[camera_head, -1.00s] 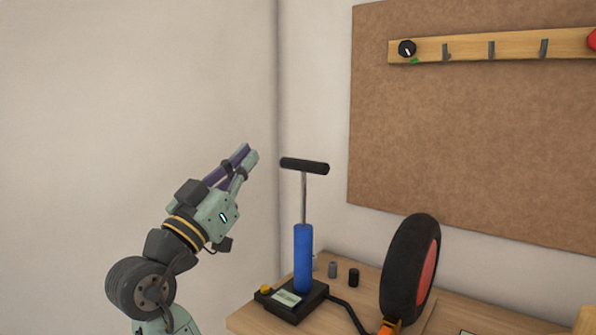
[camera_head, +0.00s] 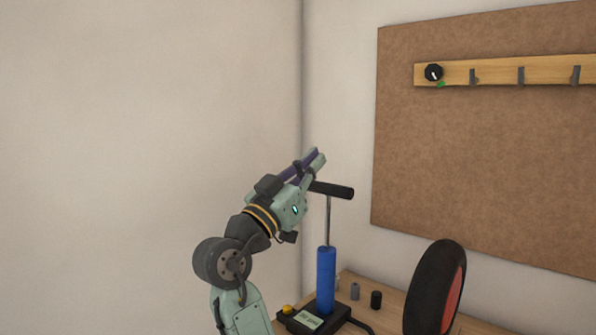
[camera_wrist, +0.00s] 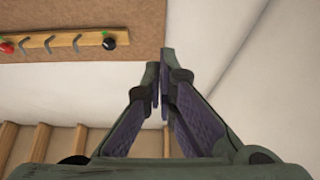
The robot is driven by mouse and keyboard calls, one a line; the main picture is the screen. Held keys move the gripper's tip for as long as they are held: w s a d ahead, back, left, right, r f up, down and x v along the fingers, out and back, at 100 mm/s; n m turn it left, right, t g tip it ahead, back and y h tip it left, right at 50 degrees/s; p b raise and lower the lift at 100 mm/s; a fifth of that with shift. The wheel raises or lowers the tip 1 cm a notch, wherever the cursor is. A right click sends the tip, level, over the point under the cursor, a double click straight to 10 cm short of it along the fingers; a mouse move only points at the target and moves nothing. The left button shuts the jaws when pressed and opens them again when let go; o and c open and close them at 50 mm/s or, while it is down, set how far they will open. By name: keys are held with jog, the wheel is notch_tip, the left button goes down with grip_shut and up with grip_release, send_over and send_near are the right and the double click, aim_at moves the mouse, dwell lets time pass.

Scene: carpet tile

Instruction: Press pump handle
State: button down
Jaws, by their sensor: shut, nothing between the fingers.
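The pump stands upright on the wooden table in the head view, with a blue cylinder (camera_head: 326,280), a raised silver rod and a black T-shaped handle (camera_head: 335,190). Its black base (camera_head: 313,320) carries a small display and a yellow knob. My gripper (camera_head: 318,155) is shut and empty, pointing up and to the right. It overlaps the left end of the handle in the picture; I cannot tell whether they touch. In the wrist view the fingers (camera_wrist: 163,80) are together, and the pump is not visible.
A black wheel with a red hub (camera_head: 437,287) stands right of the pump. A brown board with a wooden hook rail (camera_head: 500,72) hangs on the wall. The space left of my arm is clear.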

jog(key=x, duration=0.2)
jog(key=p, duration=0.1)
send_over(327, 231)
jog(key=s+a, duration=0.1)
jog(key=s, duration=0.1)
notch_tip(327, 231, down, 4)
jog(key=shift+s+a, duration=0.1)
jog(key=shift+a, duration=0.1)
notch_tip(327, 231, down, 13)
jog(key=b, duration=1.2)
